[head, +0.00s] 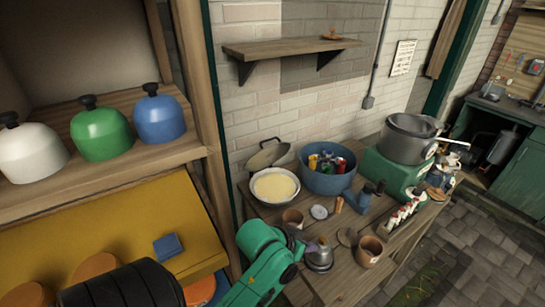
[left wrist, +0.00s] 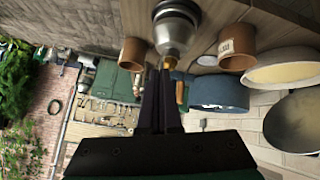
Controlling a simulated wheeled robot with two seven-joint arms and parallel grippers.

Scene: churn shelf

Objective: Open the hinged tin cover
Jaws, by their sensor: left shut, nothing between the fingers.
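A round tin (head: 275,187) with a pale rim and yellowish contents stands on the wooden bench near the wall. Its dark oval cover (head: 268,155) is raised behind it, tilted back toward the wall, so the contents show. In the left wrist view the tin (left wrist: 285,68) and the cover (left wrist: 295,121) are at the right. My left gripper (head: 310,245) is shut and empty at the bench's near side, well short of the tin. Its fingertips (left wrist: 163,72) are close to a metal dome-shaped vessel (head: 319,257); I cannot tell whether they touch it. My right gripper is not in view.
A blue pot (head: 328,182) with colourful items stands right of the tin. Terracotta pots (head: 369,252) and small items crowd the bench. A green stove with a grey pot (head: 407,140) is farther right. A wooden shelf unit (head: 110,185) stands at left.

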